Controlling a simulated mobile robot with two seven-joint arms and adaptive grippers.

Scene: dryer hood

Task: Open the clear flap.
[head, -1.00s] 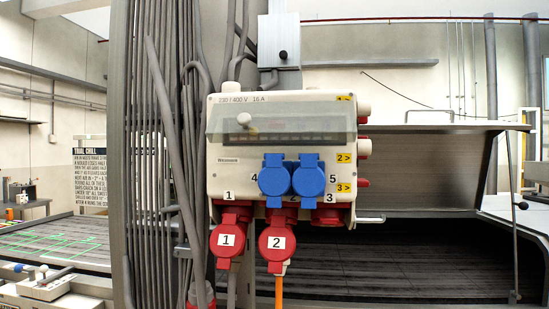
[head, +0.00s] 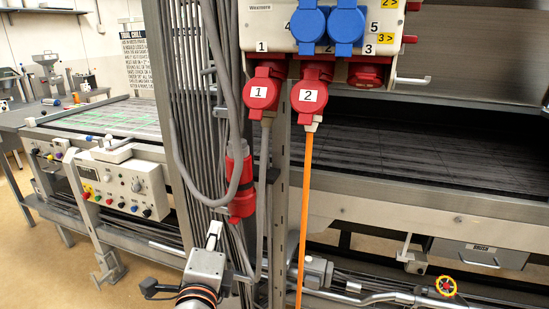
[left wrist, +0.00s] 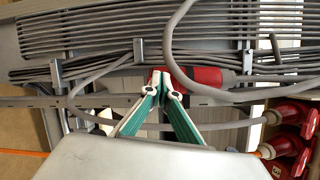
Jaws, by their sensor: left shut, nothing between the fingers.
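The distribution box (head: 283,33) shows only its lower part, at the top of the head view. Its clear flap is above the picture edge and does not show in either current view. My left gripper (head: 213,235) is low in the head view, in front of the cable bundle and below the hanging red connector. In the left wrist view its teal fingers (left wrist: 160,82) meet at the tips with nothing between them. A red connector (left wrist: 207,78) appears beyond the tips; whether they touch cannot be told. My right gripper is in neither view.
Blue sockets (head: 308,25) and red plugs (head: 263,88) stick out from the box. An orange cable (head: 306,190) hangs down. A thick bundle of grey cables (head: 190,110) runs beside the box. A control panel (head: 125,185) stands left; the dryer belt (head: 450,150) lies right.

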